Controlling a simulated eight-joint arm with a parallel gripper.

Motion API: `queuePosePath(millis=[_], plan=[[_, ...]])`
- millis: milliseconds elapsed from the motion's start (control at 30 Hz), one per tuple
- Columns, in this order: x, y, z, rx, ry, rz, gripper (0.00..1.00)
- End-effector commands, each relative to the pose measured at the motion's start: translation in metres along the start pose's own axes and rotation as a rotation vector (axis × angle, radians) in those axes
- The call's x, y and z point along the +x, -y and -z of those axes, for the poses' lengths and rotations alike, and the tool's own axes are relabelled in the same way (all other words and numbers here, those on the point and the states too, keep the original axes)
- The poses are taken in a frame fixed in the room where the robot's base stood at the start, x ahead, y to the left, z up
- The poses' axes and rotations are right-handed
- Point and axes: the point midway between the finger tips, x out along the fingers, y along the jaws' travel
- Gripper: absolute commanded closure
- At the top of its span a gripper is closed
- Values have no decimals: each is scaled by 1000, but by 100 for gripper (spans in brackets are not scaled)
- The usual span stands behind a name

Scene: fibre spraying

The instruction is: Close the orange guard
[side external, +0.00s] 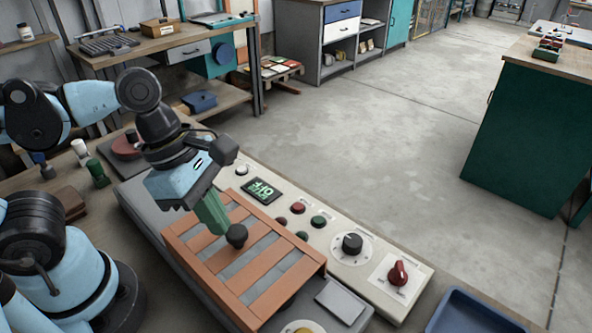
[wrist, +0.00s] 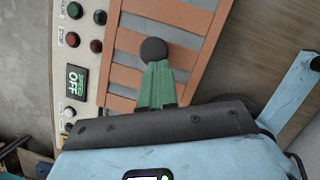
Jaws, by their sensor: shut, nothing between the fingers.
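The orange guard (side external: 285,281) is a slatted frame lying over the grey machine bed beside the control panel, with grey showing between its slats. It also shows in the wrist view (wrist: 200,20). A black round knob (side external: 236,236) stands on its top; the knob shows in the wrist view too (wrist: 153,50). My gripper (side external: 220,226) has green fingers that are shut and empty. They point down at the guard, just left of the knob in the side view. In the wrist view the fingertips (wrist: 155,68) reach the knob's edge; I cannot tell whether they touch it.
The pale control panel (side external: 330,262) runs along the guard, with a display (side external: 262,190), several buttons, a black dial (side external: 352,243) and a red rotary switch (side external: 398,273). A blue tray (side external: 475,315) sits at the front right.

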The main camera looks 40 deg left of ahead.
Motion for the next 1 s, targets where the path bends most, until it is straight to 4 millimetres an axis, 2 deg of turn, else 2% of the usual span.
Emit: queuePosePath(millis=[567, 767, 1000], plan=[[-1, 1, -1, 0, -3, -1, 100], [-17, 0, -1, -2, -2, -1, 100], [-51, 1, -1, -3, 0, -1, 100]])
